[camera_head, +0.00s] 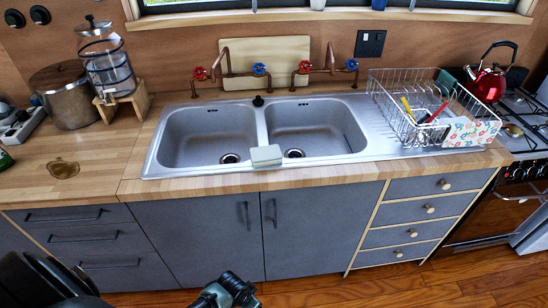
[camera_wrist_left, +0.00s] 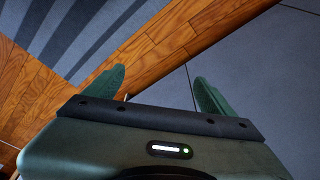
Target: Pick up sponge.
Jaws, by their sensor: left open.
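The sponge (camera_head: 266,156) is a small block with a pale greenish top. It lies at the front rim of the sink, in front of the divider between the two basins. It does not show in the left wrist view. My left gripper (camera_wrist_left: 158,88) is open, with its two green fingers apart and nothing between them. In the left wrist view it is in front of grey surfaces and wooden floor, away from the sponge. Parts of my own body show at the bottom of the head view, but no fingertips can be made out there. My right gripper is not in view.
The double sink (camera_head: 210,136) is set in a wooden counter (camera_head: 100,160). A wire dish rack (camera_head: 400,117) with utensils and a patterned cloth (camera_head: 470,132) stands to the right. Red and blue taps are behind. Grey cabinets (camera_head: 200,240) with protruding handles are below; the floor in front is clear.

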